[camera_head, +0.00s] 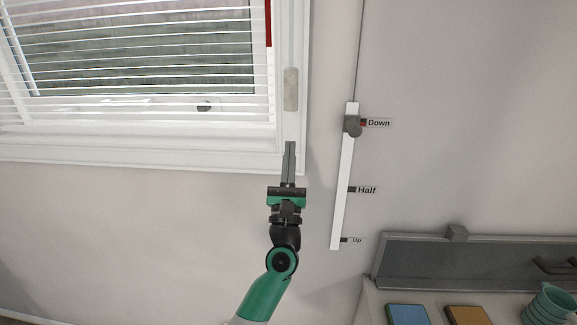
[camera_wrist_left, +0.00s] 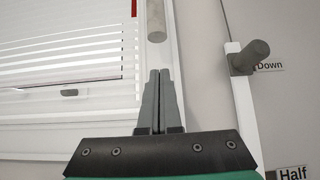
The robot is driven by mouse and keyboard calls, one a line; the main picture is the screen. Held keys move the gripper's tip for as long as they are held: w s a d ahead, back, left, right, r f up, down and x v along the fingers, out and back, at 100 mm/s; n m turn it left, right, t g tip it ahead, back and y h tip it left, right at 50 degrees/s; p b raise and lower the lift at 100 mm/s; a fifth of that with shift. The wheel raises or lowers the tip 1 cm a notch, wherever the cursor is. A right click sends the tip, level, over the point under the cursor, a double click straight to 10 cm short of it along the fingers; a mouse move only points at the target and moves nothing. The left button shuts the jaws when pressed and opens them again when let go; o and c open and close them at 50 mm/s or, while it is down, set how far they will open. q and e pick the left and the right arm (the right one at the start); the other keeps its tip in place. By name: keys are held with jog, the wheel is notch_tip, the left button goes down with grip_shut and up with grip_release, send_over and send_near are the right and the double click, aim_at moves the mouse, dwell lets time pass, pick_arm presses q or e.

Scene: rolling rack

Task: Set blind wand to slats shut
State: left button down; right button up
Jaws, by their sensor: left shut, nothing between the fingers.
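A grey, rounded upright bar (camera_head: 291,90), which looks like the blind wand, lies against the right side of the white window frame. It also shows at the top of the left wrist view (camera_wrist_left: 156,20). The blind slats (camera_head: 140,60) have gaps between them, and the dark pane shows through. A narrow red strip (camera_head: 268,22) stands at the slats' right edge. My left gripper (camera_head: 290,144) is shut and empty, its fingers pointing up just below the grey bar, apart from it in the picture. My right gripper is not in view.
Right of the window, a white rail (camera_head: 342,190) carries a grey knob (camera_head: 352,125) beside the "Down" label (camera_head: 378,123); "Half" (camera_head: 367,190) and "Up" are lower. A grey panel (camera_head: 480,262), blue and orange blocks and teal cups sit lower right.

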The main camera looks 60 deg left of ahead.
pick_arm(q)
jog(key=shift+w+a+r+p, duration=0.2)
jog(key=shift+r+p, duration=0.35)
jog(key=shift+r, duration=0.45)
jog(key=shift+w+a+r+p, duration=0.15)
jog(key=shift+a+r+p, duration=0.3)
jog(key=shift+r, duration=0.5)
jog(key=shift+w+a+r+p, duration=0.15)
jog(key=shift+r+p, duration=0.5)
jog(key=shift+r, duration=0.35)
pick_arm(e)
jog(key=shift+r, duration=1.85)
